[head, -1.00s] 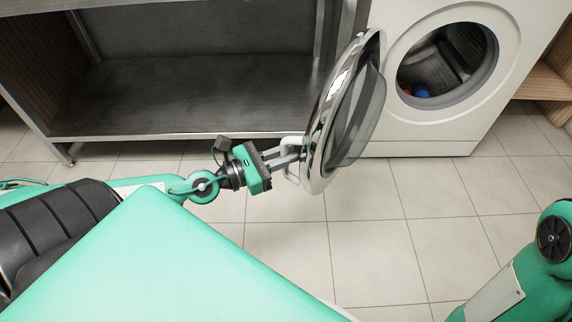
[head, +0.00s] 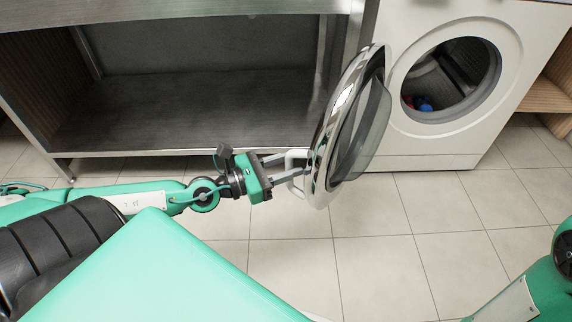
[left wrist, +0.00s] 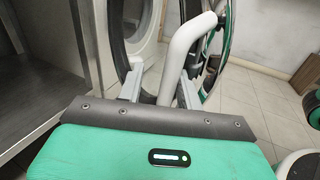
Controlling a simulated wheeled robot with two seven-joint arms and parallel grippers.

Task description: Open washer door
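The white washer (head: 432,140) stands at the back right with its round opening showing. Its chrome-rimmed glass door (head: 345,125) is swung wide open to the left, well away from the opening. A white handle (head: 297,153) sits on the door's left side; it also shows in the left wrist view (left wrist: 187,47). My left gripper (head: 291,165) is at the handle with its two fingers apart. In the left wrist view the handle bar lies between the fingers, closer to the right one, with a gap at the left one. My right gripper is out of view.
Coloured items (head: 422,103) lie inside the drum. A metal-framed bench with a dark lower shelf (head: 190,105) stands left of the washer, behind the door. The tiled floor (head: 385,240) in front is clear. A wooden shelf (head: 548,95) is at the right.

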